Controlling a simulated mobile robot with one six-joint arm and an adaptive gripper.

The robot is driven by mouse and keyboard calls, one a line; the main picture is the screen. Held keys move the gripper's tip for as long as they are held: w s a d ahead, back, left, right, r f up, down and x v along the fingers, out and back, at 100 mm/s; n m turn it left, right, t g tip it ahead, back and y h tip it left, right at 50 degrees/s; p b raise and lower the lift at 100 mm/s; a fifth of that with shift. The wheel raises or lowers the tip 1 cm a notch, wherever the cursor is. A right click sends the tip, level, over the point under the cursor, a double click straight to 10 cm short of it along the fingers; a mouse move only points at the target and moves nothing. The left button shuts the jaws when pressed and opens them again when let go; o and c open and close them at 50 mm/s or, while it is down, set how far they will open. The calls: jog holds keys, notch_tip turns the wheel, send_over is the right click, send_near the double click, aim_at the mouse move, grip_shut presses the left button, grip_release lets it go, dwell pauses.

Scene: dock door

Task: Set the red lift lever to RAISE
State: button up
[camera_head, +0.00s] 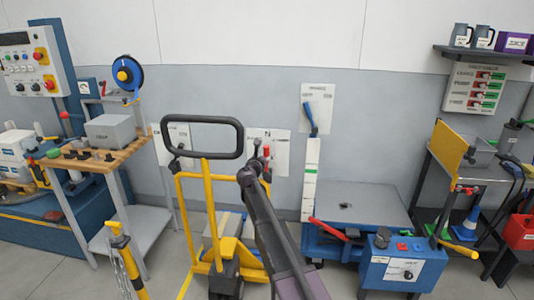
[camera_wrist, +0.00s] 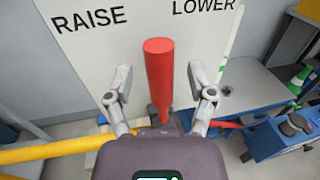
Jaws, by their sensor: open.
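The red lift lever (camera_wrist: 159,80) stands roughly upright in the wrist view, in front of a white panel (camera_wrist: 125,50). The panel reads RAISE at upper left and LOWER at upper right, and the lever's top lies between the two words. My gripper (camera_wrist: 160,84) is open, with one finger on each side of the lever and a visible gap to both. In the head view the lever (camera_head: 266,152) is a small red shape at the panel (camera_head: 280,150), partly blocked by my arm.
A yellow pallet truck with a black loop handle (camera_head: 203,121) stands close left of my arm. A blue lift table (camera_head: 355,208) with a red pedal bar is at right. A wooden-topped bench (camera_head: 95,158) stands at left. Grey floor shows between them.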

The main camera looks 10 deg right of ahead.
jog(key=shift+x, duration=0.8)
grip_shut()
